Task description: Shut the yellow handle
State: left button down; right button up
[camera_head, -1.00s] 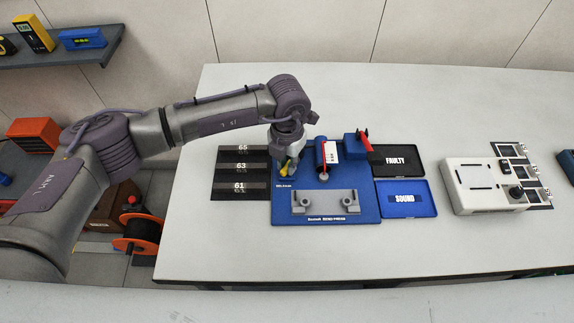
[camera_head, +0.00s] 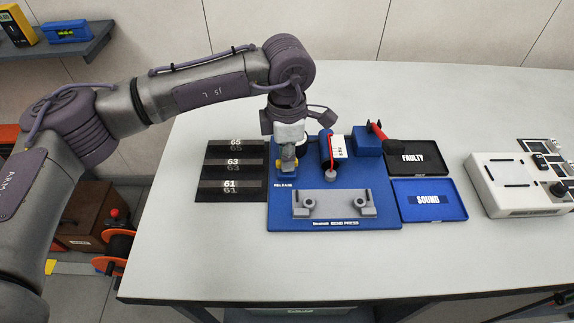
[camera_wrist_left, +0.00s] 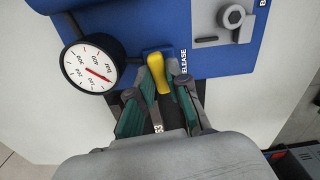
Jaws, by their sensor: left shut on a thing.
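The yellow handle (camera_wrist_left: 157,62) sits on the blue press base (camera_head: 340,218) beside the word RELEASE. In the left wrist view my left gripper (camera_wrist_left: 167,77) has its fingers on both sides of the handle, shut on it. In the head view the left gripper (camera_head: 287,168) points down over the left part of the press and hides most of the handle. The pressure gauge (camera_wrist_left: 92,66) shows in the left wrist view, with a red needle at the lower right of its dial. My right gripper is not seen.
The black rack marked 65, 63 and 61 (camera_head: 213,181) lies left of the press. A FAULTY tray (camera_head: 440,173) and a SOUND tray (camera_head: 458,214) lie to its right. A grey instrument box (camera_head: 517,196) stands farther right. The front table strip is clear.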

pick_arm(q)
jog(key=shift+m+b, duration=0.75)
jog(key=shift+m, duration=0.05)
jog(key=shift+r, duration=0.1)
jog(key=c, duration=1.1)
grip_release()
notch_tip(320, 180, up, 12)
